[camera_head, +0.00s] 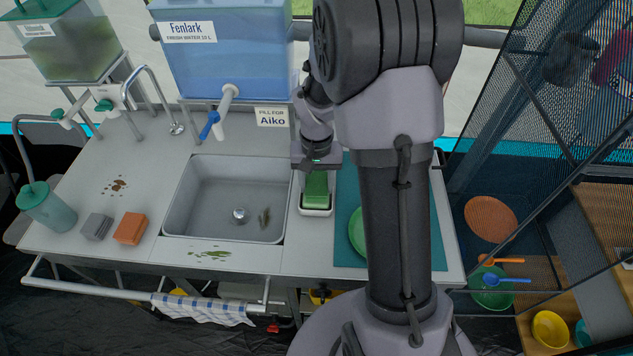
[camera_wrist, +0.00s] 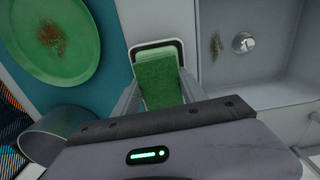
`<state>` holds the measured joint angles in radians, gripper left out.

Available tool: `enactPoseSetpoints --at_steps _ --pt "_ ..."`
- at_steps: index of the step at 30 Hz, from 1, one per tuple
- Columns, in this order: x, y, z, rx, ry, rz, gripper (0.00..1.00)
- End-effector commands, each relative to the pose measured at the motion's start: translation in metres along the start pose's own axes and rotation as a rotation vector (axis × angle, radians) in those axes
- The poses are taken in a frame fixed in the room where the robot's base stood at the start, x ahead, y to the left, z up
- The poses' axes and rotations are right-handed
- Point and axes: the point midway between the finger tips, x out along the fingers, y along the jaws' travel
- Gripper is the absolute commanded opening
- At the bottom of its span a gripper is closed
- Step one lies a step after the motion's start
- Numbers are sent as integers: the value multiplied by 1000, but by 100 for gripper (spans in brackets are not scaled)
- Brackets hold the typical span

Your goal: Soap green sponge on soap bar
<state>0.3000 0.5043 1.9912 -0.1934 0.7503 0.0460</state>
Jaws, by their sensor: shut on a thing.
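The green sponge (camera_wrist: 160,82) is between the two fingers of my gripper (camera_wrist: 161,92) in the wrist view. In the head view the sponge (camera_head: 316,183) is below my gripper (camera_head: 317,168), over a white soap dish (camera_head: 316,212). The dish's rim (camera_wrist: 154,43) shows past the sponge in the wrist view. The soap bar is mostly hidden beneath the sponge; I cannot clearly tell it from the sponge. I cannot tell whether the sponge touches it.
The sink (camera_head: 225,200) lies left of the dish, and a teal mat (camera_head: 345,245) with a green plate (camera_head: 356,232) lies right. A grey sponge (camera_head: 97,227) and an orange sponge (camera_head: 130,228) sit far left. A water tank (camera_head: 225,70) stands behind.

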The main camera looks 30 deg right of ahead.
Motion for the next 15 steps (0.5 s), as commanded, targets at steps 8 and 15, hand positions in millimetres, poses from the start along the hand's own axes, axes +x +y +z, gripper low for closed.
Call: enactPoseSetpoints --at_steps 8,15 --pt "4 0 0 0 0 0 17" --pt "7 0 0 0 -1 0 17"
